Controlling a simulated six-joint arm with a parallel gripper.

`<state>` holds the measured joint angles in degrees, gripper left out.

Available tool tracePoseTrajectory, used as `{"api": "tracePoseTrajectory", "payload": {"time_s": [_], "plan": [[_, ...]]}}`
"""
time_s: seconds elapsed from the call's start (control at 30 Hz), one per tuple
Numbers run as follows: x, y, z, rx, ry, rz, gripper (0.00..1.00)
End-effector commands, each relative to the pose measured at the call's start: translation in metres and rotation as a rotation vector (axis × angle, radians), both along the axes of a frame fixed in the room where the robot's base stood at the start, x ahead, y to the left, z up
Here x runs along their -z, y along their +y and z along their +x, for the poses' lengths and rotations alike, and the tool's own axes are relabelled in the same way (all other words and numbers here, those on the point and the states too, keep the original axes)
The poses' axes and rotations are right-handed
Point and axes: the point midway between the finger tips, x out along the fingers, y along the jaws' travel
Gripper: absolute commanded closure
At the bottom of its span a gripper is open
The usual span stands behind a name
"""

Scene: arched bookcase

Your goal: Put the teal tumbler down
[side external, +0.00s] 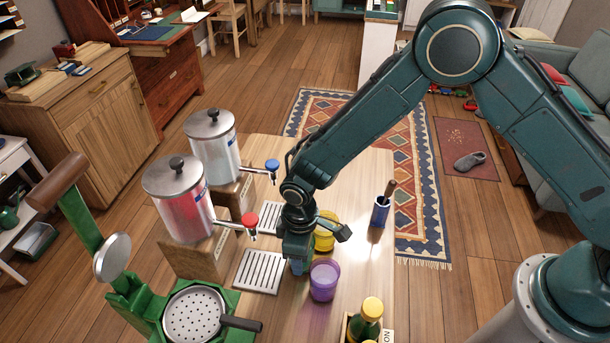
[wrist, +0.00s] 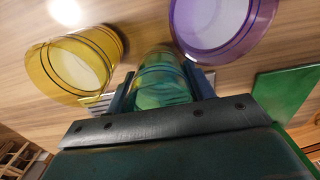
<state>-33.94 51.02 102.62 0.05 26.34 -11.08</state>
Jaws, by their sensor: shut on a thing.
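The teal tumbler (wrist: 162,82) is between the two fingers of my gripper (wrist: 160,88) in the wrist view. My gripper is shut on it. In the side view my gripper (side external: 299,262) points down over the wooden table, and the tumbler is mostly hidden behind it. A yellow tumbler (side external: 325,240) stands just beyond the gripper, and a purple tumbler (side external: 323,281) stands close to its right. In the wrist view the yellow tumbler (wrist: 75,62) is left of the teal one and the purple tumbler (wrist: 212,25) is right of it. I cannot tell whether the teal tumbler touches the table.
Two dispensers, one with a red tap (side external: 180,200) and one with a blue tap (side external: 213,150), stand left with slatted drip trays (side external: 258,271) before them. A green press (side external: 195,312), a green bottle (side external: 366,322) and a blue cup (side external: 380,212) are nearby.

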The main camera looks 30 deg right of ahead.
Motion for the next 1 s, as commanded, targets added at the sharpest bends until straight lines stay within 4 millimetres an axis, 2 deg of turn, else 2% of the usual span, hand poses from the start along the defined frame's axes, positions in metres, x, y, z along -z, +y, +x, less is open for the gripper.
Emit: {"api": "tracePoseTrajectory", "payload": {"time_s": [0.13,0.57,0.6,0.67,0.7,1.0], "plan": [[0.0087,0.0,0.0,0.0,0.0,0.0,0.75],[0.0119,0.0001,0.0001,0.0,-0.001,0.001,0.75],[0.0116,0.0001,0.0001,0.0,-0.001,0.001,0.39],[0.0116,0.0001,0.0001,0.0,-0.001,0.001,0.27],[0.0115,0.0,0.0,0.0,-0.001,0.001,0.25],[0.0109,0.0,0.0,0.0,0.0,0.0,0.25]]}}
